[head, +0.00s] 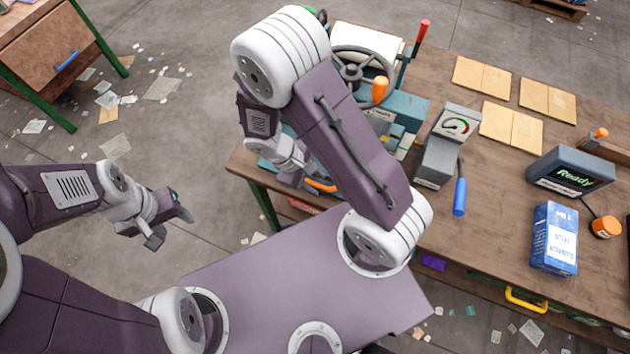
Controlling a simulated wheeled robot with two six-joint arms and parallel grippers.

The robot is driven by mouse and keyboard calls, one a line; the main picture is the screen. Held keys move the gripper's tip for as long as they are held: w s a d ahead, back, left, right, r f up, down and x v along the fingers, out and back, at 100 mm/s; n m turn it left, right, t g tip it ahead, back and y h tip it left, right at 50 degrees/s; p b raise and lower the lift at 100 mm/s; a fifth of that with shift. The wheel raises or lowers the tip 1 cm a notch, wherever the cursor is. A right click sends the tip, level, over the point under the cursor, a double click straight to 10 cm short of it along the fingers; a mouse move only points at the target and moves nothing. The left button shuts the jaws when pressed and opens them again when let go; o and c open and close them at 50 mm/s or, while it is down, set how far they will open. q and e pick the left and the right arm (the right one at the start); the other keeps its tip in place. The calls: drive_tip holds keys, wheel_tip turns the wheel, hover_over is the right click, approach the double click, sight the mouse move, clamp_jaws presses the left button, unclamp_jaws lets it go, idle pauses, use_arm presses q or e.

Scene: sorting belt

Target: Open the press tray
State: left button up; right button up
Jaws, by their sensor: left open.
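The teal press (400,107) stands at the bench's left end, with a handwheel and an orange knob (380,89) on top. An orange curved handle (321,186) shows low on its front, beside my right wrist; I cannot tell whether it belongs to the tray. The tray itself is hidden behind my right arm. My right gripper (292,178) is at the press front by this handle; its fingers are mostly hidden, and contact cannot be seen. My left gripper (171,227) is open and empty over the floor, left of the bench.
On the wooden bench (485,217) are a gauge box (437,150) with a blue-handled lever (460,196), a "Ready" display (570,172), a blue carton (555,239) and several tan cards (511,127). A wooden drawer unit (45,52) stands far left. Scraps litter the floor.

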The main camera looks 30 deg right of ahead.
drive_tip(key=shift+f, duration=0.2)
clamp_jaws()
idle(1.3)
